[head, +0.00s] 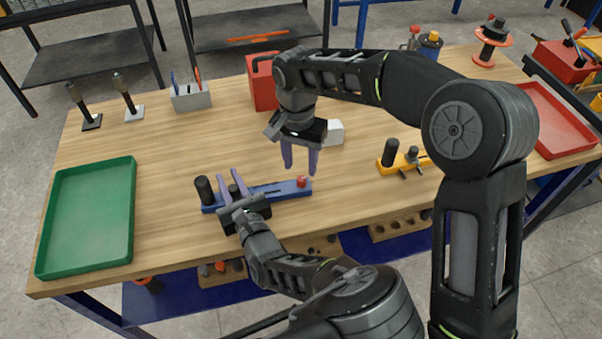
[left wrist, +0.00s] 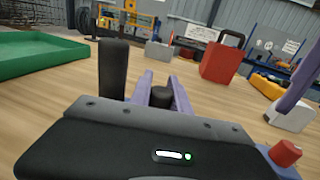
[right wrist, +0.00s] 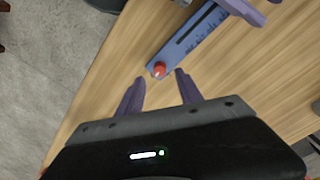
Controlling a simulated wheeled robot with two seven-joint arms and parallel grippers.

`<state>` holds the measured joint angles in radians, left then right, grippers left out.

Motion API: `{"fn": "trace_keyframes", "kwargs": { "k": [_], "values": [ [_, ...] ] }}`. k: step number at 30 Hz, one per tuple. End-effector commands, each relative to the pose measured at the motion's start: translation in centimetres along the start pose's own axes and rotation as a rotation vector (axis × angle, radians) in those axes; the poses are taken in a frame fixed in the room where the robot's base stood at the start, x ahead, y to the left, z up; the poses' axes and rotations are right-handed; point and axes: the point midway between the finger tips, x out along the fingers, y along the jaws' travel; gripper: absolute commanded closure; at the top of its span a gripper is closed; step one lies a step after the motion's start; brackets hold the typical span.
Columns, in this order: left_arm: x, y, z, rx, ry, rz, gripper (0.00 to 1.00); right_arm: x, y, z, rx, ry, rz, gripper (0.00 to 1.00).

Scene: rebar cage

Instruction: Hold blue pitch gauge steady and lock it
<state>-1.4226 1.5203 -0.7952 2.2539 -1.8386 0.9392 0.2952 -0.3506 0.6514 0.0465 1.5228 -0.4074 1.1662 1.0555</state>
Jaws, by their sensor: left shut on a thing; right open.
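The blue pitch gauge (head: 285,188) lies flat on the wooden table. It has a tall black post (left wrist: 112,68) at its left end, a shorter black knob (left wrist: 161,97) beside that, and a red knob (head: 301,182) at its right end. My left gripper (head: 232,184) is shut on the short black knob, with its purple fingers on either side. My right gripper (head: 299,163) is open and empty above the red knob. In the right wrist view the red knob (right wrist: 159,69) shows just beyond the gap between the fingertips, apart from them.
A yellow gauge (head: 390,168) lies to the right. A green tray (head: 131,215) is at the left and a red tray (head: 565,138) at the far right. A red box (head: 262,92) and a white block (head: 335,131) stand behind my right gripper. Table between green tray and gauge is clear.

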Motion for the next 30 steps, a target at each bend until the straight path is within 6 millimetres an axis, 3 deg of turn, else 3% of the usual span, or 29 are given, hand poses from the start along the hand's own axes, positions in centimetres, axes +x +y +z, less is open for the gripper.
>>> {"fn": "trace_keyframes", "kwargs": {
  "k": [3,7,19,30],
  "values": [
    [0.0,0.0,0.0,0.000,0.000,0.000,1.00,2.3,0.0,0.0,0.001,-0.003,0.001,0.57],
    [0.0,0.0,0.0,0.000,0.000,0.000,1.00,3.9,0.0,0.0,0.000,-0.002,0.002,0.57],
    [0.0,0.0,0.0,0.000,0.000,0.000,1.00,4.7,0.0,0.0,0.001,0.000,-0.001,0.57],
    [0.0,0.0,0.0,0.000,0.000,0.000,1.00,4.6,0.0,0.0,0.001,0.000,0.000,0.88]
  ]
}}
